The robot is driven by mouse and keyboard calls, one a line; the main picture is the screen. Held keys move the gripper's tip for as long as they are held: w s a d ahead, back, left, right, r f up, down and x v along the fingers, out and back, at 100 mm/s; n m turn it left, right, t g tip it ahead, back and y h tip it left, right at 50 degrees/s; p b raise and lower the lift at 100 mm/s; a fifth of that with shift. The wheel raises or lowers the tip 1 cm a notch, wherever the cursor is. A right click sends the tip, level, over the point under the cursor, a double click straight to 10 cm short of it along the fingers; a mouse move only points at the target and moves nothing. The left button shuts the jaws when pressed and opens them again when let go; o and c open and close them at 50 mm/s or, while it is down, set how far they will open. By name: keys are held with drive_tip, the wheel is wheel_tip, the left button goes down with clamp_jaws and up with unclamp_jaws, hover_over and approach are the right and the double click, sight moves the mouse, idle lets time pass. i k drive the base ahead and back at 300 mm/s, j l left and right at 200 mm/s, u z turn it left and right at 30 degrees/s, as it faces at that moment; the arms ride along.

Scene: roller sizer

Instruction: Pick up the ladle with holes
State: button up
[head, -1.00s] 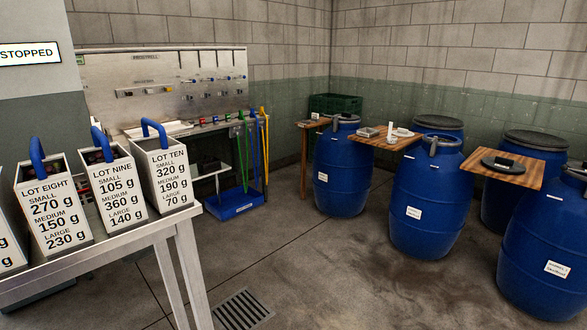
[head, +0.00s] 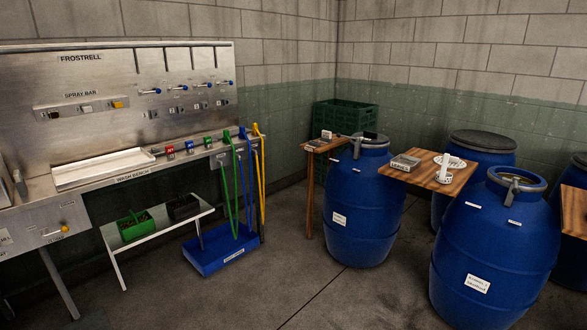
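I cannot make out a ladle with holes for certain. A grey hooked piece (head: 512,192) hangs over the rim of the open-topped blue barrel (head: 487,262) at the right. A similar grey piece (head: 357,147) is at the rim of the blue barrel (head: 352,210) in the middle. Whether either is a ladle handle or a barrel fitting is too small to tell. My gripper is not in view.
A wooden board (head: 455,176) between these barrels holds a grey block and white items. A steel wash bench (head: 120,180) with a white tray (head: 103,168) stands left. A blue floor tray (head: 222,249) holds coloured long-handled tools. The floor between tray and barrels is clear.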

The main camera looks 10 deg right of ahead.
sight(443, 177)
drive_tip(key=i, duration=2.35)
drive_tip(key=i+z, duration=0.35)
drive_tip(key=i+j+z, duration=0.2)
drive_tip(key=z, duration=0.2)
drive_tip(key=i+j+z, duration=0.35)
drive_tip(key=i+l+z, duration=0.1)
drive_tip(key=z, duration=0.55)
